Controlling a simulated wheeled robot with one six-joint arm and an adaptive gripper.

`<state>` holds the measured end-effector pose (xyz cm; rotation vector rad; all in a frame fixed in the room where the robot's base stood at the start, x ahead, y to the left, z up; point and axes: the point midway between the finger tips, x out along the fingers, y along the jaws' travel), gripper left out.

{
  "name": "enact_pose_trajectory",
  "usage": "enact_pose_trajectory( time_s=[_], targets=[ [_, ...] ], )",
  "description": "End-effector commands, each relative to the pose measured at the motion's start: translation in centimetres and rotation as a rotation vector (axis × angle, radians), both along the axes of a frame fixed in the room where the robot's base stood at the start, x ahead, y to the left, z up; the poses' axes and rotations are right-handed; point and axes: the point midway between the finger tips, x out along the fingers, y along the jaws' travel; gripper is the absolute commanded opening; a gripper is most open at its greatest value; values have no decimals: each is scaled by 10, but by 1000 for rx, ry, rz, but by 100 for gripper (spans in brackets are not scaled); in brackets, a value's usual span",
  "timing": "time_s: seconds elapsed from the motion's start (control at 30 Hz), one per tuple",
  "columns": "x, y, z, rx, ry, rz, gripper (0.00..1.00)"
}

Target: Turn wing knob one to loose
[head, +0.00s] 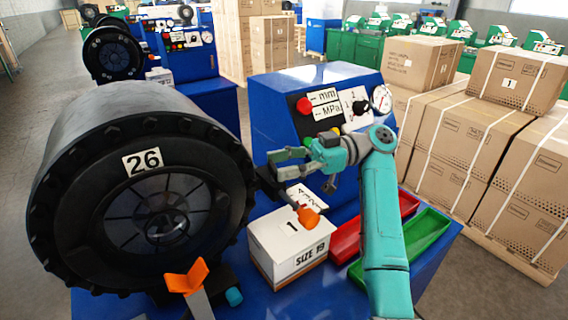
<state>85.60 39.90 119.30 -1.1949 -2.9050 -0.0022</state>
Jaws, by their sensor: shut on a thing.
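The large black crimper head (150,190), marked 26, fills the left side. One orange wing knob (185,279) stands at its front foot. Another orange wing knob (308,215) shows at the end of a dark arm, above the white box. I cannot tell which of the two is number one, nor read a loose or tight position. My gripper (275,166) points left, close to the right side of the head, its grey fingers around a dark part (268,184). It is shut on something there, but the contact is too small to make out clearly.
A white box (290,248) marked 1 and SIZE 19 stands under the right wing knob. A red tray (345,240) and a green tray (432,235) lie to its right. A blue control panel (275,100) rises behind. Cartons (450,140) stand to the right.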

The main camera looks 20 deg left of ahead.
Motion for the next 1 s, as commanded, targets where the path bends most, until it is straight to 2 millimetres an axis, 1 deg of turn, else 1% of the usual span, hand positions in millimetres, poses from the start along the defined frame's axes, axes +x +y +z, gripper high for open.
enact_pose_trajectory(
  time_s=[0.1,0.13,0.17,0.2,0.23,0.53,0.67,0.77,1.0],
  targets=[
    [-1,0,-2,-4,1,2,17],
    [-1,0,-2,-4,1,2,54],
    [-1,0,-2,-4,1,2,62],
    [-1,0,-2,-4,1,2,72],
    [-1,0,-2,-4,1,2,77],
    [0,0,0,-2,1,0,77],
    [0,0,8,-1,-2,0,77],
    [0,0,22,-1,-4,0,77],
    [0,0,65,-1,-2,1,77]
  ],
)
